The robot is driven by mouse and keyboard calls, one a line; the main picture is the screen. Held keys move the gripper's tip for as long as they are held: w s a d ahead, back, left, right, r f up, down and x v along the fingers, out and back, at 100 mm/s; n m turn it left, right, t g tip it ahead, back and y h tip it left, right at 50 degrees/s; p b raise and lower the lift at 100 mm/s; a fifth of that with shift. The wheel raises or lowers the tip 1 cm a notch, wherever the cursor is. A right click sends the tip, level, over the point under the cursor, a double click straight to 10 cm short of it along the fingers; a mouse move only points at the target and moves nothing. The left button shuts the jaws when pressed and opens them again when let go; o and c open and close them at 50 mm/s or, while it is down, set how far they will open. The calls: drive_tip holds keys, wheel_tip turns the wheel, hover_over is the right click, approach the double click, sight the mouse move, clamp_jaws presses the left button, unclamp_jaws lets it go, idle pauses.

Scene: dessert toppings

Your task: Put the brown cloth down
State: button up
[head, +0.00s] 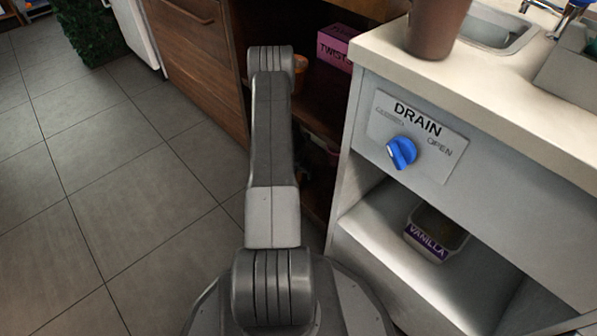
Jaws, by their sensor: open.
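I cannot see a brown cloth in the head view. My gripper is not in view either. My own arm reaches forward up the middle of the picture, and its far end is at the open shelves, where it blocks part of them. What lies beyond or below that end is hidden.
A sink counter (395,47) with a brown pot (437,25) stands at right. Its front has a blue drain knob (401,152); a vanilla tub (437,232) sits on the shelf below. A pink box (337,47) is in the dark shelves. The floor (110,190) at left is clear.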

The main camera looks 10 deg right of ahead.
drive_tip(key=p+v, duration=0.2)
drive_tip(key=v, duration=0.6)
drive_tip(key=shift+p, duration=0.4)
drive_tip(key=shift+f, duration=0.1)
drive_tip(key=shift+f, duration=0.1)
drive_tip(key=b+x, duration=0.3)
drive_tip(key=x, duration=0.5)
drive_tip(key=shift+f, duration=0.15)
drive_tip(key=v, duration=0.1)
drive_tip(key=p+v, duration=0.2)
drive_tip(key=shift+w+d, duration=0.15)
drive_tip(key=shift+w, duration=0.1)
drive_tip(key=shift+p+v, duration=0.65)
drive_tip(key=shift+v, duration=0.15)
drive_tip(key=shift+w+a+b, duration=0.15)
drive_tip(key=shift+a+b, duration=0.15)
drive_tip(key=shift+a, duration=0.05)
drive_tip(key=shift+d, duration=0.1)
